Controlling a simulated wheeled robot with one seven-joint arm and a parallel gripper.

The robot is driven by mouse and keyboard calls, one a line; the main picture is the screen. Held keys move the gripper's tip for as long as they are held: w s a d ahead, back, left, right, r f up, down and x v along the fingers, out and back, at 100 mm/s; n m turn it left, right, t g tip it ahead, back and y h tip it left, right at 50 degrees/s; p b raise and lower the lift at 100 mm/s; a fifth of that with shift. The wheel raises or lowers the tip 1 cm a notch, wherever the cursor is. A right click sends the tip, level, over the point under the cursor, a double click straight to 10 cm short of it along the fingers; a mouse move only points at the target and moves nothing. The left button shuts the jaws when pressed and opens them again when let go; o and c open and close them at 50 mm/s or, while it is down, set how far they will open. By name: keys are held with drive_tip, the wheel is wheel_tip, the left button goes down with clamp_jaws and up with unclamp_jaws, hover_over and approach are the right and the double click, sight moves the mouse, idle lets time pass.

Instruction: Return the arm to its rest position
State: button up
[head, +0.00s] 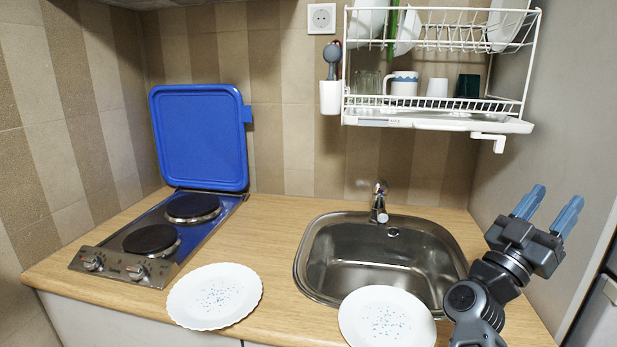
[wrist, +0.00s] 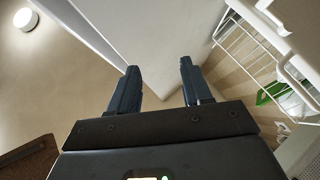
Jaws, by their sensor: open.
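My gripper (head: 549,207) is raised at the right of the head view, above the counter and to the right of the sink, with its fingers pointing up. Its two blue fingers are apart and nothing is between them. In the wrist view the gripper (wrist: 158,85) is also open and empty, facing the ceiling and upper wall. My arm is folded below it at the lower right. The blue hob lid (head: 200,137) stands upright, open against the wall behind the two-plate hob (head: 158,238).
The sink (head: 380,260) and tap (head: 379,203) lie left of my gripper. A white dish rack (head: 435,104) hangs above; it shows in the wrist view (wrist: 245,45) too. One plate (head: 214,296) lies on the counter, another plate (head: 387,318) at the sink's front edge.

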drive_tip(key=s+a+f+n+t+y, duration=0.5)
drive_tip(key=s+f+n+t+y, duration=0.3)
drive_tip(key=s+y, duration=0.3)
drive_tip(key=s+a+f+n+t+y, duration=0.5)
drive_tip(key=s+f+n+y, duration=0.3)
drive_tip(key=s+n+y, duration=0.3)
drive_tip(key=s+a+f+m+g+y, duration=0.1)
drive_tip(key=s+a+m+g, duration=0.2)
drive_tip(key=s, duration=0.7)
drive_tip(key=s+a+f+m+g+y, duration=0.1)
drive_tip(key=s+a+f+m+g, duration=0.1)
drive_tip(key=s+a, duration=0.5)
drive_tip(key=s+m+g, duration=0.1)
drive_tip(key=s+g, duration=0.1)
drive_tip(key=s, duration=0.1)
drive_tip(key=shift+s+a+f+g+y, duration=0.3)
drive_tip(key=shift+s+a, duration=0.05)
drive_tip(key=shift+a, duration=0.05)
drive_tip(key=shift+c, duration=0.3)
